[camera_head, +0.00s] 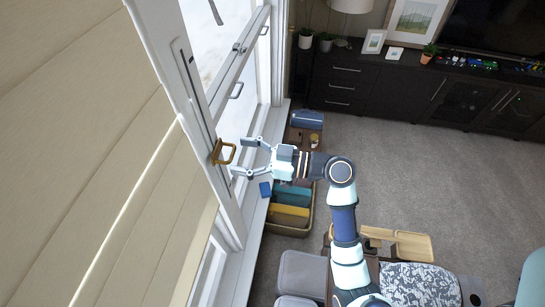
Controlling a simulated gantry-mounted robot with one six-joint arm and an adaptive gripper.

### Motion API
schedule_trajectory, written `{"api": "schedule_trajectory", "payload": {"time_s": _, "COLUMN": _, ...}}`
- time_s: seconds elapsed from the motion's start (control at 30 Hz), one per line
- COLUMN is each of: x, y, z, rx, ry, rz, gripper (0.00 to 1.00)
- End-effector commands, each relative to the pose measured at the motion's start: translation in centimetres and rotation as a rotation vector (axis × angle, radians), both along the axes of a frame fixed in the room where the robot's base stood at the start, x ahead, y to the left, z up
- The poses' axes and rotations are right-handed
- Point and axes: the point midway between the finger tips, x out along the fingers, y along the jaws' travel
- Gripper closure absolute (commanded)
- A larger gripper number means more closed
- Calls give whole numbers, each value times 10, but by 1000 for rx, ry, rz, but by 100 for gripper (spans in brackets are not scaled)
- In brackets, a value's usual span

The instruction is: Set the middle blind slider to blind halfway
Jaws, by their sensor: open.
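A brass slider handle (219,152) sits on the slotted white post (199,118) at the edge of the window. Beige blinds (90,130) fill the left side of the view. My gripper (243,157) is open, its two fingers pointing left toward the brass handle. The fingertips lie just right of the handle; whether either touches it I cannot tell. No other slider handle is clear in view.
A window frame with dark handles (236,90) stands above and behind the post. Below my gripper is a basket with colored folders (290,212). A dark cabinet (370,92) stands at the back. Grey carpet (450,170) is open to the right.

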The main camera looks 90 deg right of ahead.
Motion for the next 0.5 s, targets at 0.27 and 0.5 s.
{"api": "schedule_trajectory", "payload": {"time_s": 0.27, "x": -68, "y": 14, "z": 0, "rx": 1, "ry": 1, "rz": -7, "gripper": 24}}
{"api": "schedule_trajectory", "payload": {"time_s": 0.5, "x": -90, "y": 20, "z": 0, "rx": 0, "ry": 1, "rz": -3, "gripper": 24}}
